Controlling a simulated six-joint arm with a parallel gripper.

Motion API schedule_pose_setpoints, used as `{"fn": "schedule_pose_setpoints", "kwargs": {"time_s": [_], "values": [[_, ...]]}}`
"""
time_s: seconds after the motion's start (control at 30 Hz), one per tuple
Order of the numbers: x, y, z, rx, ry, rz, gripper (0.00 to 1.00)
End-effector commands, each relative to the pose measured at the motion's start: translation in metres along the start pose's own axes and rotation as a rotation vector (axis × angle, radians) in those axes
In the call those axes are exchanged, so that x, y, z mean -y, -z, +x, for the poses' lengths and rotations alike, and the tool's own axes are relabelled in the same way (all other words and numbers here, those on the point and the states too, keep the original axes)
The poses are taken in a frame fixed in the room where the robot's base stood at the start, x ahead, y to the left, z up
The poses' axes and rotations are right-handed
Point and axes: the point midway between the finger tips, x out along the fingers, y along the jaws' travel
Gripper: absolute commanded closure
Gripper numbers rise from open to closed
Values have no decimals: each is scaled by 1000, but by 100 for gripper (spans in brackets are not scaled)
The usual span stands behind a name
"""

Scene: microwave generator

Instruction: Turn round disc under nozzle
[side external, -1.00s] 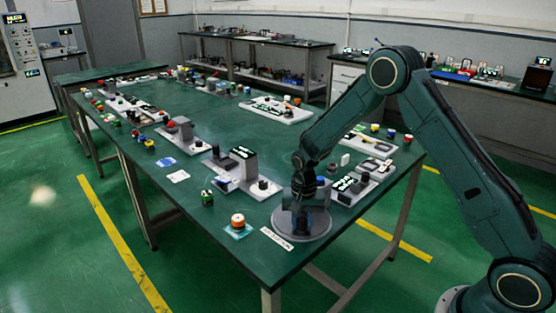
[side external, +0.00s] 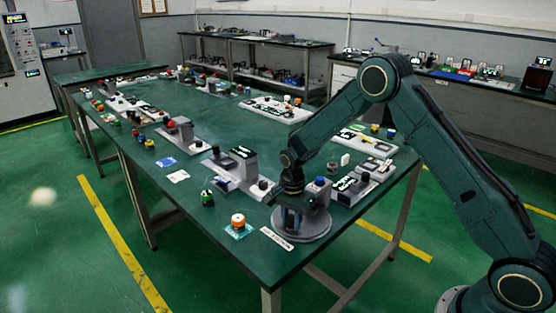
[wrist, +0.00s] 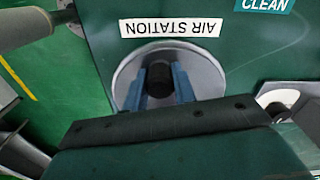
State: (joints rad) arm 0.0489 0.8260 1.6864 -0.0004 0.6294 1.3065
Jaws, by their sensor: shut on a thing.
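The round grey disc (side external: 306,234) lies near the front right corner of the green table, and it also shows in the wrist view (wrist: 205,68). My gripper (side external: 291,222) points down over the left part of the disc. In the wrist view its two blue fingers (wrist: 159,88) are shut on a dark round knob (wrist: 160,78) on the disc. I cannot make out a nozzle tip clearly.
An AIR STATION label (side external: 276,238) lies in front of the disc. An orange-and-white round part (side external: 238,222) sits on a blue card to the left. Grey stations (side external: 240,172) stand behind to the left, and another grey device (side external: 352,188) stands close on the right.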

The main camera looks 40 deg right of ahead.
Motion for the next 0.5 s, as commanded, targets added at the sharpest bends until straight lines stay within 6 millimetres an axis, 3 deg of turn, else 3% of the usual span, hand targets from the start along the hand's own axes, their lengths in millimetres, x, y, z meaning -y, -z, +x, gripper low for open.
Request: {"fn": "schedule_pose_setpoints", "kwargs": {"time_s": [0.5], "values": [[13, 2, 0, -2, 2, 201, 100]]}}
